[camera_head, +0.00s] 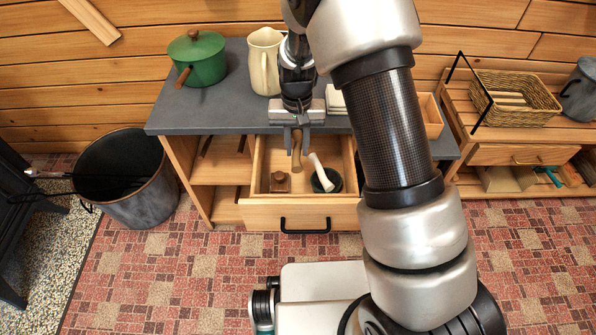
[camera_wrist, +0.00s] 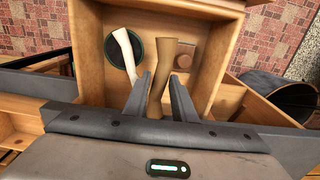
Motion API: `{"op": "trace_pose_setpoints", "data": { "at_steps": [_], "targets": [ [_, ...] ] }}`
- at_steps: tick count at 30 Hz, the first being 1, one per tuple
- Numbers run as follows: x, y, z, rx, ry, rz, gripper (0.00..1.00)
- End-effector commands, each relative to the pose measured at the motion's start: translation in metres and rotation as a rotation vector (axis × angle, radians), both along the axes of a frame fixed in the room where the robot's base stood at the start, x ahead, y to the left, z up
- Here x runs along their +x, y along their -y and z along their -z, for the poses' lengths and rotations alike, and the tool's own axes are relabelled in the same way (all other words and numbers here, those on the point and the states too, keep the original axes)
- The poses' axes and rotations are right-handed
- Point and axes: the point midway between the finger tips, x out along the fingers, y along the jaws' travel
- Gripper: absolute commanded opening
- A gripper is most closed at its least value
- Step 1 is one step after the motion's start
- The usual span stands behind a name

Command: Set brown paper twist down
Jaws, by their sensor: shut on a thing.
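The brown paper twist (camera_head: 297,158) is a narrow tan-brown piece that flares at its end. It also shows in the wrist view (camera_wrist: 165,58), upper middle, between the two fingers. My gripper (camera_head: 296,138) is shut on it and points down over the open drawer (camera_head: 285,215) of the grey-topped cabinet. In the wrist view, the fingers of my gripper (camera_wrist: 162,84) lie on either side of the twist, and its lower end runs back toward the palm. Whether the twist touches the drawer floor I cannot tell.
In the drawer, a dark green mortar (camera_head: 334,183) with a white pestle (camera_head: 320,170) stands right of the twist, and a small brown block (camera_head: 279,181) lies left. A green pot (camera_head: 198,58) and cream pitcher (camera_head: 264,62) stand on the counter (camera_head: 225,109). The drawer's front middle is bare.

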Motion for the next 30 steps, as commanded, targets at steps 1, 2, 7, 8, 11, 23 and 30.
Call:
{"op": "trace_pose_setpoints", "data": {
  "at_steps": [1, 2, 7, 8, 11, 23, 30],
  "targets": [
    [-0.001, 0.0, 0.019, -0.001, -0.004, 0.001, 0.03],
    [-0.001, 0.0, 0.026, -0.001, -0.004, 0.0, 0.03],
    [0.0, 0.001, 0.057, 0.0, -0.002, 0.001, 0.03],
    [0.0, 0.001, 0.061, 0.0, -0.002, 0.001, 0.03],
    [0.001, 0.0, 0.067, 0.001, 0.001, 0.0, 0.03],
    [0.0, 0.0, 0.106, 0.001, 0.0, 0.0, 0.03],
    [0.0, 0.0, 0.107, 0.001, 0.0, 0.0, 0.03]
  ]
}}
